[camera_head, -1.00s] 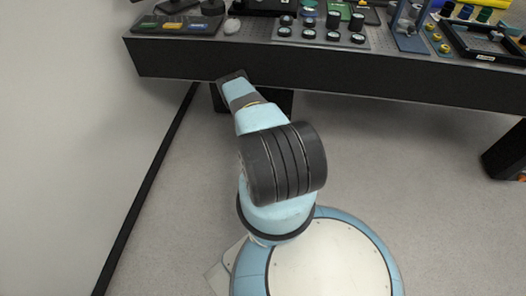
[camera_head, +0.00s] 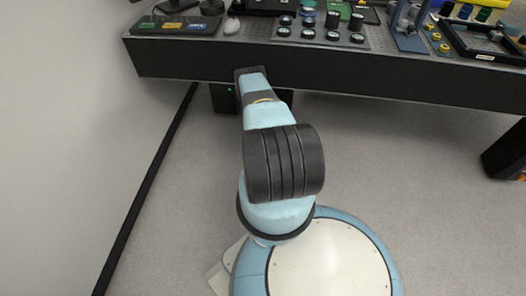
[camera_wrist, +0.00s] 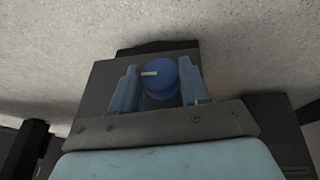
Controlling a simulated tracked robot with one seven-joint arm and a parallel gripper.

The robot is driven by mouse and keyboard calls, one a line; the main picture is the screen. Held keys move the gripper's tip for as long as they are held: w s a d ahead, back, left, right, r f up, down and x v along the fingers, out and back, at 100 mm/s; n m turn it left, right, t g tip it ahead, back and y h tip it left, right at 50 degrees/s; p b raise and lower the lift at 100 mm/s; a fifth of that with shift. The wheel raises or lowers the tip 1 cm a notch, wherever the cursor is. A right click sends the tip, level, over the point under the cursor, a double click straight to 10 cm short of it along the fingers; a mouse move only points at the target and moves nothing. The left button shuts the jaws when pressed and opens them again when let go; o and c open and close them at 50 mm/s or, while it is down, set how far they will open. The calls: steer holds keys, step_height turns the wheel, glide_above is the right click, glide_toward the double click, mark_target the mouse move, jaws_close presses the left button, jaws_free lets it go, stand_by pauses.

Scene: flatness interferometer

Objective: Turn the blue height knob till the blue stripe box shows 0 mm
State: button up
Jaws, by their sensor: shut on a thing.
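The blue height knob (camera_wrist: 160,80) shows in the wrist view, with a short white mark on its left part. My gripper (camera_wrist: 158,84) has its two light-blue fingers on either side of the knob and is shut on it. In the head view my arm reaches forward to the front of the optical table, and the gripper and knob are hidden there. I cannot make out a blue stripe box or its reading in either view.
The dark optical table (camera_head: 340,82) spans the back of the head view. On it lie a panel with coloured labels (camera_head: 176,26), a white mouse (camera_head: 232,26), a tray of several round parts (camera_head: 318,38) and a blue stand (camera_head: 408,30).

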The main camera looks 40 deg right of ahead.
steer(key=shift+d+t+y, duration=0.15)
steer(key=shift+t+y, duration=0.35)
steer(key=shift+t, duration=0.1)
steer(key=shift+s+d+m+t+y, duration=0.1)
steer(key=shift+m+t+y, duration=0.2)
steer(key=shift+t+y, duration=0.4)
steer(key=shift+t, duration=0.4)
steer(key=o, duration=1)
steer(key=shift+s, duration=0.1)
steer(key=shift+o, duration=0.2)
steer(key=v, duration=1.3)
steer(key=shift+s+r, duration=0.15)
steer(key=shift+r, duration=0.2)
steer(key=shift+d, duration=0.1)
